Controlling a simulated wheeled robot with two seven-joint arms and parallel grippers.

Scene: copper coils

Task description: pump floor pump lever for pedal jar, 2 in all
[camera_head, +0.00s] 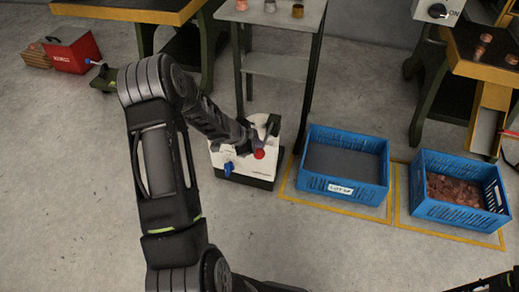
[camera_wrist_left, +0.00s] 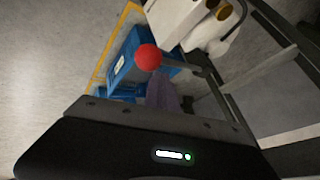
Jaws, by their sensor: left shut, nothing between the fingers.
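The floor pump is a white box (camera_head: 232,159) on a dark base, standing on the floor below a grey shelf stand. Its lever ends in a red ball knob (camera_head: 259,154), which also shows in the left wrist view (camera_wrist_left: 148,57) with the white pump body (camera_wrist_left: 190,22) behind it. A blue part (camera_head: 228,168) sits on the pump's front. My left gripper (camera_head: 252,138) is over the pump, shut and empty, close beside the red knob. I cannot tell whether it touches the lever, whose shaft is mostly hidden.
Right of the pump, a blue crate (camera_head: 342,187) with a grey interior and another blue crate (camera_head: 455,212) holding copper pieces stand within yellow floor lines. The grey stand (camera_head: 277,66) rises behind the pump. A red box (camera_head: 72,52) is far left. Floor in front is clear.

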